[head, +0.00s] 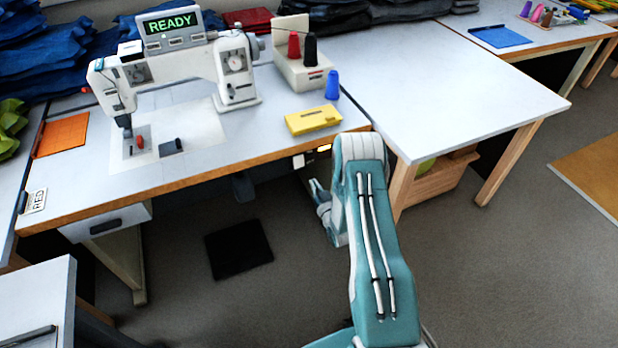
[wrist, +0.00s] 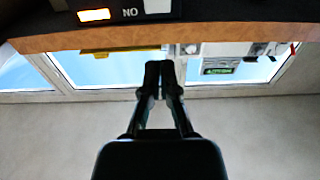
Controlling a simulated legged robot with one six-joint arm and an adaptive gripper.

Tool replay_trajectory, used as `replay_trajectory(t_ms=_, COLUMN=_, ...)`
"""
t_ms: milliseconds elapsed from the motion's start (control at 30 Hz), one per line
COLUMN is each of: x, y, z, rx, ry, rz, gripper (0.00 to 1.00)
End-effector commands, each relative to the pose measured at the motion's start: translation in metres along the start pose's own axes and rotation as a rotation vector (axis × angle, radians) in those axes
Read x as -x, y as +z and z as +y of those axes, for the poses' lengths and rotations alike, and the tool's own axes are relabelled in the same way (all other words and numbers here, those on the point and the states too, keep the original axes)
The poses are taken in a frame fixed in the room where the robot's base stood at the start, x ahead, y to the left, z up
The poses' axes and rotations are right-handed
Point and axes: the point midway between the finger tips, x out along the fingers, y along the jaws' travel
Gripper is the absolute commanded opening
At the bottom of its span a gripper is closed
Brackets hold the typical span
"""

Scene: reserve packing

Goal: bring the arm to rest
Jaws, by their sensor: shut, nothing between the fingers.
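My gripper (wrist: 159,68) shows in the wrist view with its two dark fingers together and nothing between them. It is in front of a table edge, with a dark panel above it in that view. In the head view my teal and white arm rises from the bottom and folds down in front of the sewing table (head: 190,178). The gripper itself cannot be made out there.
A sewing machine (head: 182,66) with a READY display stands on the table. A yellow box (head: 313,119) and a blue spool (head: 332,85) are near its right corner. A bare white table (head: 490,95) adjoins. A black floor pedal (head: 238,249) lies below; the floor around is open.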

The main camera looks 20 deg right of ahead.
Motion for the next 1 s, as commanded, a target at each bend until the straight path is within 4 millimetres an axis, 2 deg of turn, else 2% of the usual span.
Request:
replay_trajectory(t_ms=100, x=0.014, y=-0.002, z=0.001, rx=-0.001, ry=0.001, rz=-0.001, gripper=0.00)
replay_trajectory(t_ms=200, x=0.018, y=-0.003, z=0.000, rx=-0.001, ry=0.000, rz=0.000, gripper=0.00)
replay_trajectory(t_ms=733, x=0.018, y=-0.005, z=0.000, rx=0.001, ry=0.000, rz=-0.001, gripper=0.00)
replay_trajectory(t_ms=867, x=0.005, y=-0.023, z=-0.001, rx=0.016, ry=-0.002, rz=-0.028, gripper=0.00)
replay_trajectory(t_ms=1000, x=-0.017, y=-0.062, z=-0.004, rx=0.048, ry=0.001, rz=-0.103, gripper=0.00)
